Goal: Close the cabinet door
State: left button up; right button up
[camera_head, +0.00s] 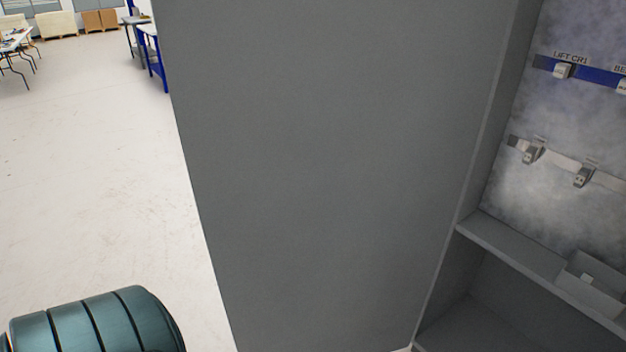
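The cabinet door (325,170) is a large flat grey panel that fills the middle of the head view. It stands open, hinged at the left side of the cabinet (487,130). Neither gripper is in view.
The pale floor (90,180) left of the door is clear. Tables and boxes stand far back.

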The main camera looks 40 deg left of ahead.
aim_at(327, 146)
jog(key=k+j+z, duration=0.15)
jog(key=j, duration=0.3)
jog(key=k+j+z, duration=0.15)
jog(key=j, duration=0.3)
jog(key=k+j+z, duration=0.15)
jog(key=j, duration=0.25)
jog(key=k+j+z, duration=0.15)
jog(key=k+j, duration=0.15)
jog(key=k+j+z, duration=0.15)
jog(key=j, duration=0.35)
jog(key=j+z, duration=0.1)
jog(key=j, duration=0.3)
jog(key=k+j+z, duration=0.1)
jog(key=j, duration=0.3)
jog(key=k+j+z, duration=0.1)
jog(key=j, duration=0.35)
jog(key=k+j+z, duration=0.15)
jog(key=j, duration=0.2)
jog(key=k+j+z, duration=0.1)
jog(key=j, duration=0.9)
